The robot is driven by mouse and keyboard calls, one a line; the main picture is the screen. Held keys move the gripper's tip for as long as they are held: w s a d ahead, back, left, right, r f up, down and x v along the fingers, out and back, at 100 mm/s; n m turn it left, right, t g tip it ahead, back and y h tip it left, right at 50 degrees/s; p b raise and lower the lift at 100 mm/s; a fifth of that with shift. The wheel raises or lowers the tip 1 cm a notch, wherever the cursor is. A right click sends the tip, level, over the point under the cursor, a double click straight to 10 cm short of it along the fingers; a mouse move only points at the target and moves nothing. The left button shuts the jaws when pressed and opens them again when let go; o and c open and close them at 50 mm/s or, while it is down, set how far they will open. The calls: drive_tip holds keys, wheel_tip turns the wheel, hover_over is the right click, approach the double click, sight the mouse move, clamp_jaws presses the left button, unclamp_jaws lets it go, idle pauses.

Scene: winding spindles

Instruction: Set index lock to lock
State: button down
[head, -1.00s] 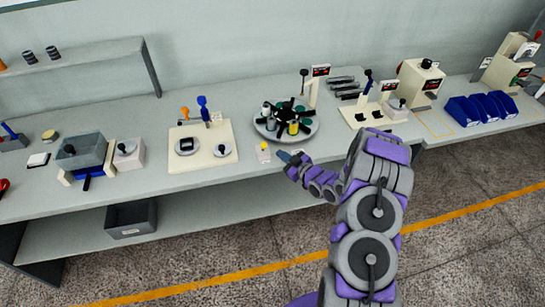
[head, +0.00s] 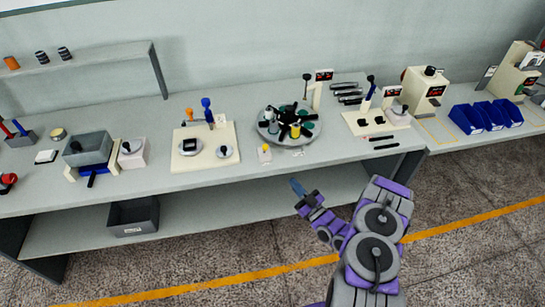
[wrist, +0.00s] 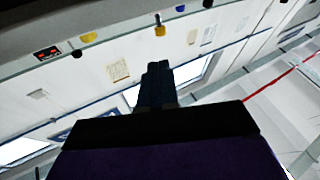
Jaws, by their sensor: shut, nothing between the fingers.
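A round grey indexing plate (head: 262,134) with dark green pads, black arms and a yellow cylinder (head: 295,131) sits on the bench. In front of it is a small white block with a yellow knob (head: 265,149). A small pale piece (head: 298,152) lies to its right. I cannot tell for sure which part is the index lock, nor read its setting. My gripper (head: 298,187) is shut and empty, in front of the bench's front edge, apart from the plate and knob. Its shut fingers (wrist: 157,83) also show in the wrist view.
A black-knobbed lever (head: 306,84) stands behind the plate. Left is a cream board (head: 222,165) with blue and orange levers; right is another cream fixture (head: 360,124). Blue bins (head: 468,118) stand farther right. The lower shelf (head: 190,222) lies under the bench.

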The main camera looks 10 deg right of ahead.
sight(267, 149)
drive_tip(key=b+x, duration=0.4)
drive_tip(key=x, duration=1)
drive_tip(key=shift+w+r+g+h+p, duration=0.2)
drive_tip(key=shift+r+g+h+p, duration=0.15)
drive_tip(key=shift+p, duration=0.2)
drive_tip(key=w+r+m+g+h+p, duration=0.1)
drive_tip(key=p, duration=0.1)
drive_tip(key=shift+r+m+g+p, duration=0.1)
drive_tip(key=shift+m+g+p, duration=0.15)
drive_tip(key=shift+m+p, duration=0.05)
drive_tip(key=w+r+m+g+h+p, duration=0.1)
drive_tip(key=g+p, duration=0.1)
drive_tip(key=shift+p, duration=0.35)
drive_tip(key=shift+f, duration=0.4)
